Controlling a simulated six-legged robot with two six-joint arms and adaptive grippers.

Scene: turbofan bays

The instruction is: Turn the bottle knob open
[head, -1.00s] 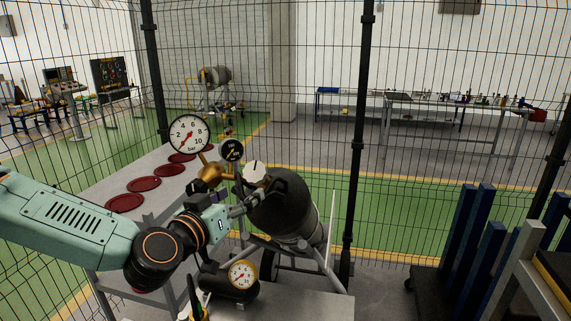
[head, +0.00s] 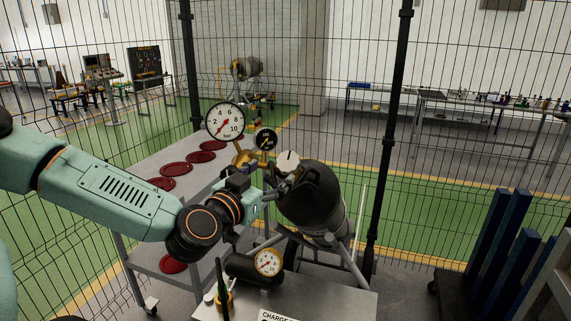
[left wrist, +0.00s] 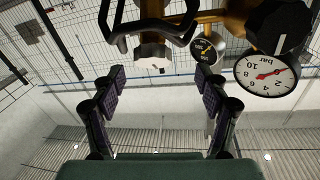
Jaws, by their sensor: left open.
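The bottle is a dark grey cylinder (head: 312,195) lying tilted on a wheeled frame. Its pale knob (head: 288,161) sits at the valve end, beside the brass fittings (head: 243,159). My left gripper (head: 277,188) is close to the knob, and its fingers are partly hidden by the arm and valve in the head view. In the left wrist view the gripper (left wrist: 160,78) is open, with two dark padded fingers apart. The knob (left wrist: 152,55) shows between and just beyond the fingertips, under a black looped guard (left wrist: 150,27). My right gripper is not in view.
A large white gauge (head: 225,122) and a small black gauge (head: 266,139) stand by the valve. Another gauge (head: 268,262) is on a black cylinder below. A grey table (head: 140,175) with dark red discs is behind the arm. A mesh fence stands beyond.

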